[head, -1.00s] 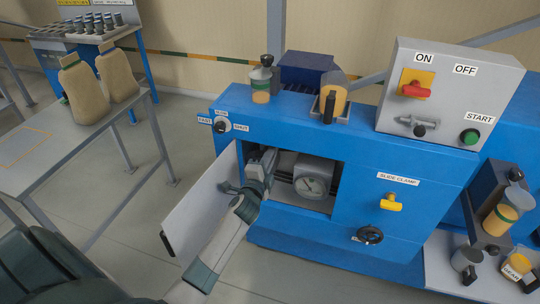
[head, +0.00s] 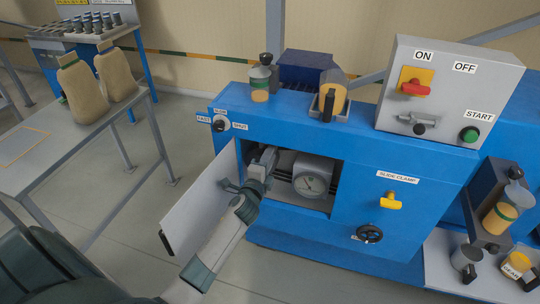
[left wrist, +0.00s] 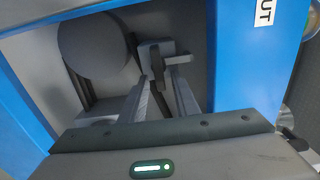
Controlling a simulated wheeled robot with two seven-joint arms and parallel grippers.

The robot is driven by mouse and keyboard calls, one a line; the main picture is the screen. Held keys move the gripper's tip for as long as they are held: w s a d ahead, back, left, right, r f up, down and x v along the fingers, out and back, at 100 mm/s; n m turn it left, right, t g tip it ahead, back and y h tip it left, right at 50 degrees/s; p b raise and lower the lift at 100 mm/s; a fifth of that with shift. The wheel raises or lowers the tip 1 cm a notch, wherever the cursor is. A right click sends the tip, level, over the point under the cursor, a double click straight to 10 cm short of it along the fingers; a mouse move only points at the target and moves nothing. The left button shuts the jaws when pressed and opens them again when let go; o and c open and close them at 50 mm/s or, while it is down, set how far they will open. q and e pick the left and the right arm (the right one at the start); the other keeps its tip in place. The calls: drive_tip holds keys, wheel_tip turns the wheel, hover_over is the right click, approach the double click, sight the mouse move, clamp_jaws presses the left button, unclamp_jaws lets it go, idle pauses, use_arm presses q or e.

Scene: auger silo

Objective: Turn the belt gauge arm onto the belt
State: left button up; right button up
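The belt gauge (head: 309,183), a grey round-faced dial, sits in the open compartment of the blue machine. My left gripper (head: 264,160) reaches into the left part of this opening, left of the dial. In the left wrist view, a round grey body (left wrist: 95,45), apparently the gauge, is at upper left. My left fingers (left wrist: 160,85) stand on either side of a narrow dark lever (left wrist: 157,72), apparently the gauge arm, below a grey block. Whether they press on it is unclear. The belt cannot be made out clearly. My right gripper is not in view.
An open grey door (head: 197,206) hangs left of my forearm. Blue frame edges border the opening closely. A FAST/SLOW/SHUT knob (head: 220,124) is above left; a yellow slide clamp handle (head: 391,202) and black handwheel (head: 370,234) are to the right.

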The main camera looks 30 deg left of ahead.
use_arm(q)
drive_tip(key=shift+s, duration=0.15)
drive_tip(key=b+v, duration=0.4)
drive_tip(key=v, duration=1.3)
drive_tip(key=shift+d, duration=0.15)
